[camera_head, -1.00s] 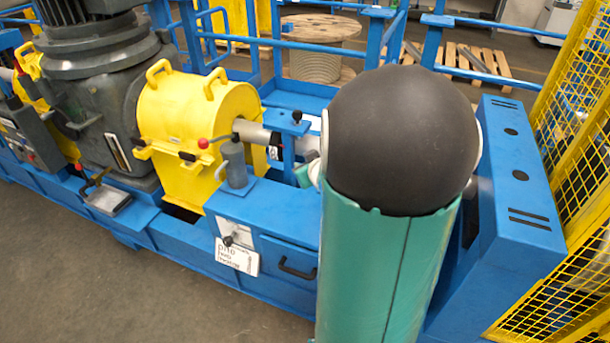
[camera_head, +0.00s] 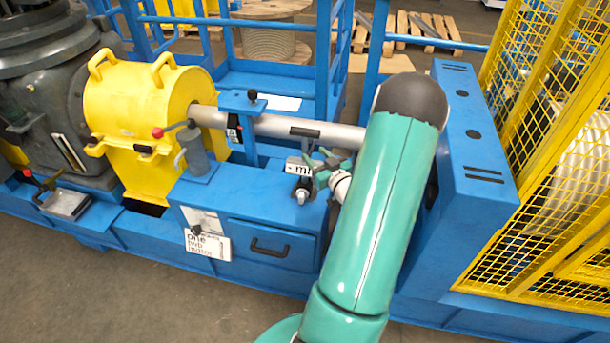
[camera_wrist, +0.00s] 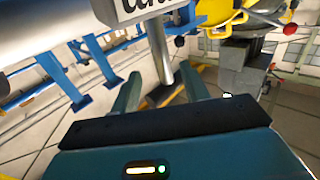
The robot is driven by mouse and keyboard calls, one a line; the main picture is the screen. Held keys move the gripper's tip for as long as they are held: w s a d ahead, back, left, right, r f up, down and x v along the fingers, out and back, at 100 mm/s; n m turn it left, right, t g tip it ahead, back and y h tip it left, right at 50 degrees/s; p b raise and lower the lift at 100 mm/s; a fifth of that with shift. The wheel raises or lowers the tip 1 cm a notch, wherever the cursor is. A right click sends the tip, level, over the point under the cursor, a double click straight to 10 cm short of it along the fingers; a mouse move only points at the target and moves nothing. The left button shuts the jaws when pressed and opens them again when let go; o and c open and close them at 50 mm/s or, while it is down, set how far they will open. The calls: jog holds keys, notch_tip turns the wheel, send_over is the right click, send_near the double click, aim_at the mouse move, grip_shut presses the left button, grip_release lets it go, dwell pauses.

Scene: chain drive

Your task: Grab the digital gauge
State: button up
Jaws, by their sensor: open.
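The digital gauge (camera_head: 299,165) is a small light-grey box with dark digits, below the long silver shaft in the head view. A short stem with a pale tip hangs under it. In the wrist view its body (camera_wrist: 135,8) is cut off by the top edge, and its silver stem (camera_wrist: 161,62) shows beyond. My gripper (camera_head: 322,172) is just right of the gauge in the head view, partly hidden by my arm. In the wrist view my gripper (camera_wrist: 160,78) is open, its two teal fingers apart, with the stem appearing between them. Contact cannot be told.
The silver shaft (camera_head: 290,127) runs close behind the gauge. A yellow housing (camera_head: 135,110) and a grey oil-can-like item (camera_head: 195,155) stand to the left. A tall blue guard (camera_head: 470,150) and yellow mesh fence (camera_head: 560,150) close the right. The blue deck (camera_head: 245,195) in front is fairly clear.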

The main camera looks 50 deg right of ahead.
aim_at(307, 149)
jog(key=x, duration=0.8)
jog(key=shift+w+a+f, duration=0.1)
jog(key=shift+a+f, duration=0.1)
jog(key=shift+a, duration=0.05)
jog(key=shift+c, duration=0.5)
grip_shut()
dwell(0.5)
jog(key=shift+r, duration=0.2)
